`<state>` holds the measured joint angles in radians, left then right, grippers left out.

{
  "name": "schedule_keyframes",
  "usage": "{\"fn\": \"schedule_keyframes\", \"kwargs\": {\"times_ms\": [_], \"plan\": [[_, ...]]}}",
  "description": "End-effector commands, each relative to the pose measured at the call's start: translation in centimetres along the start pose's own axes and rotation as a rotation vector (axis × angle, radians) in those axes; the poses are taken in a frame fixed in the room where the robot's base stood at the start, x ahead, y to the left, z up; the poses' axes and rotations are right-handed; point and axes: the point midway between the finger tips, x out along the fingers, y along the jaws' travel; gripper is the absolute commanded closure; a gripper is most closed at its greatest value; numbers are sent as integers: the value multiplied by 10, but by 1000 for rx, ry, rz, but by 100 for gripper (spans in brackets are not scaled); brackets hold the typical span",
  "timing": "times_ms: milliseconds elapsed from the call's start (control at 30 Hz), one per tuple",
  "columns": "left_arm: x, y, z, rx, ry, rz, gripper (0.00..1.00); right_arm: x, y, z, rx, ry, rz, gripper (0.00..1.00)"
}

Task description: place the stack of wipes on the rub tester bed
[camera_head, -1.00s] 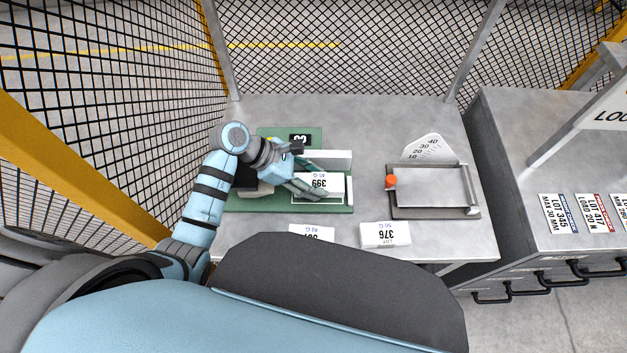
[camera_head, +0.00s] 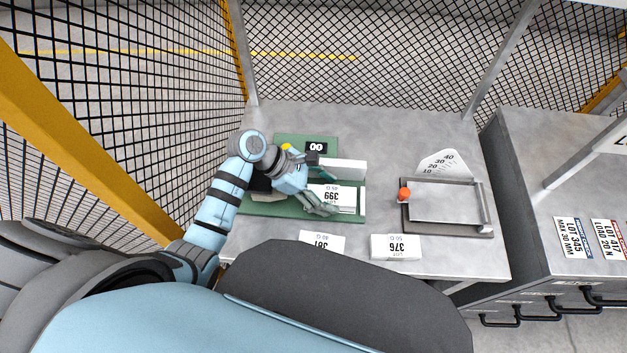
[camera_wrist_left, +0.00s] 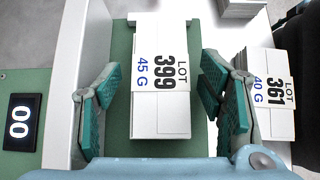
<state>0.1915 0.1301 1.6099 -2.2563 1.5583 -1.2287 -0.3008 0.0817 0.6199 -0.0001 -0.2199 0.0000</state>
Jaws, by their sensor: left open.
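A white stack of wipes labelled LOT 399, 45 G (camera_head: 345,197) lies on the green bed (camera_head: 290,210) of a device with a small black display (camera_head: 316,147). My left gripper (camera_head: 318,190) is over this stack. In the left wrist view the gripper (camera_wrist_left: 160,110) is open, one finger on each side of the stack (camera_wrist_left: 160,115), with green bed visible between the fingers and the stack. The display (camera_wrist_left: 20,122) reads 00 there. Which device is the rub tester is not marked. My right gripper is not in view.
Two more labelled stacks, one LOT 376 (camera_head: 395,247) and one 40 G (camera_head: 322,240), lie along the front edge. A grey framed plate device (camera_head: 445,203) with an orange knob and scale stands at the right. A white upright plate (camera_head: 345,169) rises behind the LOT 399 stack. Mesh fencing borders the table.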

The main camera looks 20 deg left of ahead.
Motion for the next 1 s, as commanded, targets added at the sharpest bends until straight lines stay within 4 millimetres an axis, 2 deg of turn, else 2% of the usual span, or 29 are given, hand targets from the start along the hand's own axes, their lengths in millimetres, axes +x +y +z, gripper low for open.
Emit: {"fn": "schedule_keyframes", "kwargs": {"times_ms": [167,400,533,667,1000], "plan": [[-30,0,0,2,4,2,37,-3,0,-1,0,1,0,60],[-86,1,-1,2,5,3,37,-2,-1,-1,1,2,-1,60],[-110,0,0,3,3,2,37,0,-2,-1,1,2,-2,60],[-121,0,1,1,1,0,37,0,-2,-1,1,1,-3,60],[-121,0,1,0,0,0,37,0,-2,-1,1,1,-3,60]]}}
